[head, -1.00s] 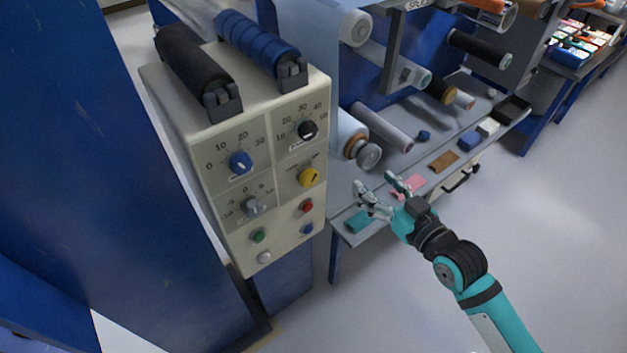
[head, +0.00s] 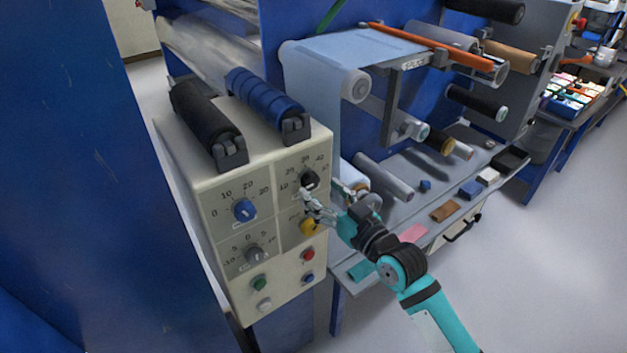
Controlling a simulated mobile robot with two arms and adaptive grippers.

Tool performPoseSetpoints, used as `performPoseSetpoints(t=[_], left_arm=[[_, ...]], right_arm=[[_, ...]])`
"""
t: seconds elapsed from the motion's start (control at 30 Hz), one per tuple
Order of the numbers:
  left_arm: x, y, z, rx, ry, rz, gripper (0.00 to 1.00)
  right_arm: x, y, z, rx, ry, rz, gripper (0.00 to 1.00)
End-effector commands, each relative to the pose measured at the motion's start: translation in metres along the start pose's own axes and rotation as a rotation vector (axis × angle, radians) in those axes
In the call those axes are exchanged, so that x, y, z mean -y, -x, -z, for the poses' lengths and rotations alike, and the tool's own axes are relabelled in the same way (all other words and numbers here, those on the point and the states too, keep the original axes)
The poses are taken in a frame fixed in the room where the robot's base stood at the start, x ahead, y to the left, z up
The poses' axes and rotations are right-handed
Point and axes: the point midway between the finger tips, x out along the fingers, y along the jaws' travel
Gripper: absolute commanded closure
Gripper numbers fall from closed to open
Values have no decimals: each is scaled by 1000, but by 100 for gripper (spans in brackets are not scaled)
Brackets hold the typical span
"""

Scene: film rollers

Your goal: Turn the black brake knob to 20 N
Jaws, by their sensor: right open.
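The black brake knob (head: 310,179) is at the upper right of the control panel (head: 213,190) on the cream box, under a printed scale of numbers. The numbers 20, 30 and 40 show around it; its exact setting is too small to read. My right gripper (head: 318,198) is open, just below and to the right of the black knob, in front of the panel. Its fingers are close to the knob, and I cannot tell whether they touch it. They partly cover the yellow knob (head: 308,228). My left gripper is not in view.
A blue knob (head: 244,209) and a grey knob (head: 255,253) are on the panel's left half. Green, red, blue and white buttons sit below. A black roller (head: 206,120) and a blue roller (head: 267,100) lie on top. A grey shelf (head: 400,215) with small blocks is to the right.

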Motion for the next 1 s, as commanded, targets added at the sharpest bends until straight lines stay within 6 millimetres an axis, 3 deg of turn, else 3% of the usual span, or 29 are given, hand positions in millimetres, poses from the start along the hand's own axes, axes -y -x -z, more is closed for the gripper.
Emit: performPoseSetpoints(t=[0.23, 0.6, 1.0], left_arm=[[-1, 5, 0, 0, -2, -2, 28], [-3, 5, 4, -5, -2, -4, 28], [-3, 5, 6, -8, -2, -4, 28]], right_arm=[[0, -32, 1, 0, 0, 0, 38], [0, -38, 0, 0, 0, 0, 38], [0, -37, 0, 0, 0, 0, 88]])
